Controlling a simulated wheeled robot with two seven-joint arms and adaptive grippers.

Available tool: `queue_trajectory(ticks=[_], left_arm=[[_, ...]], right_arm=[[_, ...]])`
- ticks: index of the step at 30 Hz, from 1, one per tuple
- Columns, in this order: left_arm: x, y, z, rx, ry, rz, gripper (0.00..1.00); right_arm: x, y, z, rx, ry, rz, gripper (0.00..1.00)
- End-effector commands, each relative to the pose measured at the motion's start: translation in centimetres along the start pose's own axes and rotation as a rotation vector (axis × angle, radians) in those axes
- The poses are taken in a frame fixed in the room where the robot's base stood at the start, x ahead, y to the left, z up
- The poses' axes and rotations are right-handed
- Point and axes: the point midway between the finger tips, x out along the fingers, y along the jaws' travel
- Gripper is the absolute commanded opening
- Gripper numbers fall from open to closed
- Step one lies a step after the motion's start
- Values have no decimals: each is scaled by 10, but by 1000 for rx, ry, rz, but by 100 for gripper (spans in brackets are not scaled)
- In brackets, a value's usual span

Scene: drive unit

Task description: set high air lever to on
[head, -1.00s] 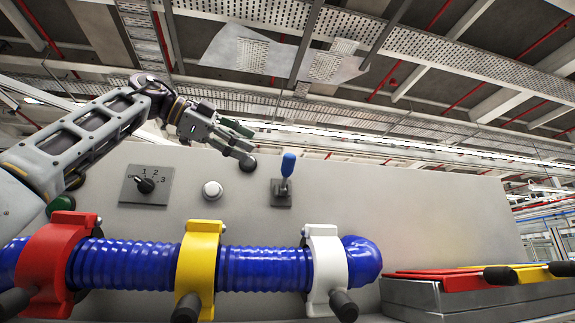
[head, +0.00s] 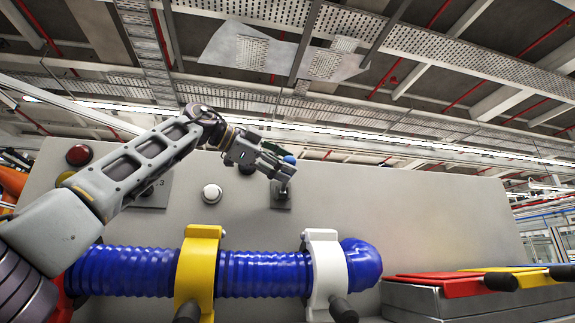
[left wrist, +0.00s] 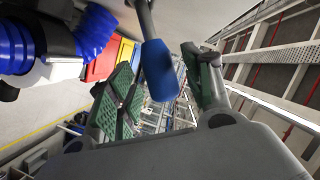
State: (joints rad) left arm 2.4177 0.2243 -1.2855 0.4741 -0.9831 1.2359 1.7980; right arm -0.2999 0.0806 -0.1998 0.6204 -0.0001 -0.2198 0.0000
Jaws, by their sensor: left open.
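The blue-handled lever (head: 290,159) stands on the grey panel, its handle pointing up; I see no label on it. My left gripper (head: 284,172) is at the lever, coming from the left, and hides part of the handle and mount. In the left wrist view the blue handle (left wrist: 160,70) lies between the open green-padded fingers of my left gripper (left wrist: 163,76). A gap shows on the right finger's side; whether the left finger touches the handle I cannot tell. My right gripper is not in view.
The panel (head: 420,210) also bears a white button (head: 212,193), a red button (head: 79,154) and a dial partly behind my arm. A blue hose (head: 262,272) with a yellow clamp (head: 199,262) and a white clamp (head: 326,266) runs below. Red (head: 445,284) and yellow (head: 525,278) handled parts lie right.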

Motion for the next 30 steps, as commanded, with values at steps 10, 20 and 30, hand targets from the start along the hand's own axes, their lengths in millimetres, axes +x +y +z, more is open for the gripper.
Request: queue_trajectory(ticks=[10, 20, 30], left_arm=[[17, 0, 0, 0, 0, 0, 50], [17, 0, 0, 0, 0, 0, 38], [17, 0, 0, 0, 0, 0, 0]], right_arm=[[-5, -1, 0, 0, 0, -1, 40], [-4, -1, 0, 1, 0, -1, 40], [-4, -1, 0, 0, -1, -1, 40]])
